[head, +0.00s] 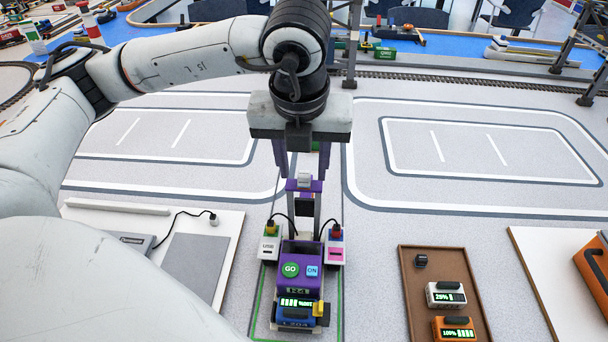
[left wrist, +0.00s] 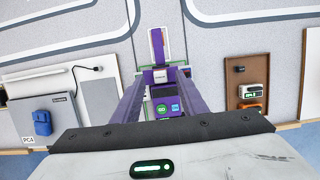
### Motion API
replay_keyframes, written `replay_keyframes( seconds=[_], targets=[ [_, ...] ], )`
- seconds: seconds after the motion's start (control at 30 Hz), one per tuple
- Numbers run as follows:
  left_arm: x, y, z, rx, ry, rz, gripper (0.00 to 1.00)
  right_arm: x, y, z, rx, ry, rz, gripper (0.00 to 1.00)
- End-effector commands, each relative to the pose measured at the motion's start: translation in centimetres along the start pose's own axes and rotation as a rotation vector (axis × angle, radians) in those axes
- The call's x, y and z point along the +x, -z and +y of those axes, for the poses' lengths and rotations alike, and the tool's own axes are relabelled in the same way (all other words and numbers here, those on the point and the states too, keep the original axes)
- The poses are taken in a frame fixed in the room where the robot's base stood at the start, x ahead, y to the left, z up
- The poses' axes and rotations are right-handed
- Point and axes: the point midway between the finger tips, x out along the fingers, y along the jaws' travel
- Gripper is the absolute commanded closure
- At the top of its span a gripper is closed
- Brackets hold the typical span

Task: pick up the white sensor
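A small white-grey block (head: 304,180), which looks like the white sensor, sits on top of the purple gantry crane (head: 298,255). It also shows in the left wrist view (left wrist: 160,73), between the purple fingers. My left gripper (head: 303,168) points down above the crane. Its two purple fingers are apart, one on each side of the block as seen from the head. Whether they touch the block or how far above it they are cannot be told. My right gripper is in neither view.
A white USB block (head: 269,247) and a white-pink block (head: 335,252) flank the crane. A brown tray (head: 411,300) with battery packs lies to the right. A white board (head: 228,225) with a cable lies left. Floor with marked lanes behind is clear.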

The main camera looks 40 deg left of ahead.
Motion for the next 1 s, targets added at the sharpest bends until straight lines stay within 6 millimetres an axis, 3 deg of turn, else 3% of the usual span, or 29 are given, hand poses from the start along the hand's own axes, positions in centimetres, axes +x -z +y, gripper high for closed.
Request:
replay_keyframes(
  seconds=[0.13, 0.37, 0.6, 0.87, 1.0],
  targets=[
    [1.5, 0.0, 0.0, -0.001, 0.0, 0.002, 0.61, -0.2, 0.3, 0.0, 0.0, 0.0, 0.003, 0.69],
    [1.8, 0.0, 0.0, 0.0, 0.002, 0.0, 0.61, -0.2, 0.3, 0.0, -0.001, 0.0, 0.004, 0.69],
    [1.7, 0.0, 0.0, 0.0, 0.001, 0.001, 0.98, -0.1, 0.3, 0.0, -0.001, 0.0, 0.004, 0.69],
    [1.7, 0.0, -0.1, 0.0, 0.002, 0.0, 1.0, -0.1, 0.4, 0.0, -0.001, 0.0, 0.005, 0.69],
    [0.7, -0.3, -0.1, -0.001, 0.002, -0.002, 1.0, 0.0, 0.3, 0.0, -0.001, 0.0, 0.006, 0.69]
  ],
)
